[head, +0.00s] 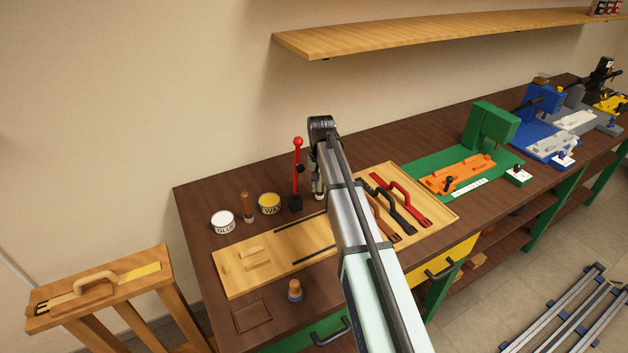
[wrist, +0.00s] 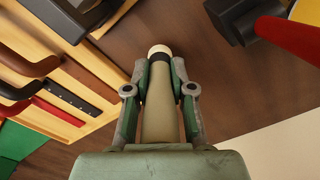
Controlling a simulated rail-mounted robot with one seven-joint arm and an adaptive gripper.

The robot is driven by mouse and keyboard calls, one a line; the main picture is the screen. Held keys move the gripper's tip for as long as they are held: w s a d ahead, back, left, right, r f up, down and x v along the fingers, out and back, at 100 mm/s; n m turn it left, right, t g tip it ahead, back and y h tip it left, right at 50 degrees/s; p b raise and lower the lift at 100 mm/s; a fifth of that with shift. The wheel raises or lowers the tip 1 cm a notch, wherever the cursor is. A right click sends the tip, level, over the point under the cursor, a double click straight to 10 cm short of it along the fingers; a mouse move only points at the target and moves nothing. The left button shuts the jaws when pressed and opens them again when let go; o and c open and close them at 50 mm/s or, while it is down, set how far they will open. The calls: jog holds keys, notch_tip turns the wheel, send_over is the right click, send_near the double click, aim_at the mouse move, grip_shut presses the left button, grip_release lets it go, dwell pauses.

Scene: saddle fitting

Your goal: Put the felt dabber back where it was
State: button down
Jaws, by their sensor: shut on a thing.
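My gripper (head: 317,184) is at the back of the brown bench, fingers pointing down. In the wrist view my gripper (wrist: 161,90) is shut on an olive cylinder with a black band and a cream tip, which looks like the felt dabber (wrist: 161,118). It lies lengthwise between the fingers, its cream tip pointing at the bench top. In the head view the dabber (head: 318,192) is partly hidden by my arm. I cannot tell whether its tip touches the bench.
A red-handled lever on a black base (head: 297,172) stands close left of my gripper. Further left are a wax tin (head: 269,204), a wooden-handled tool (head: 248,208) and a glue tin (head: 223,222). A tray of strap handles (head: 440,208) lies right; a wooden board (head: 230,277) lies in front.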

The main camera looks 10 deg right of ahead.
jog(key=shift+w+a+r, duration=0.1)
jog(key=shift+w, duration=0.35)
jog(key=w+p, duration=0.1)
jog(key=w+a+p, duration=0.1)
jog(key=w, duration=0.1)
jog(key=shift+w, duration=0.15)
jog(key=shift+s+f+p, duration=0.2)
jog(key=shift+f+p, duration=0.1)
jog(key=shift+f, duration=0.4)
jog(key=shift+f, duration=0.15)
jog(key=c, duration=1)
grip_release()
notch_tip(320, 180, up, 8)
jog(key=b, duration=0.2)
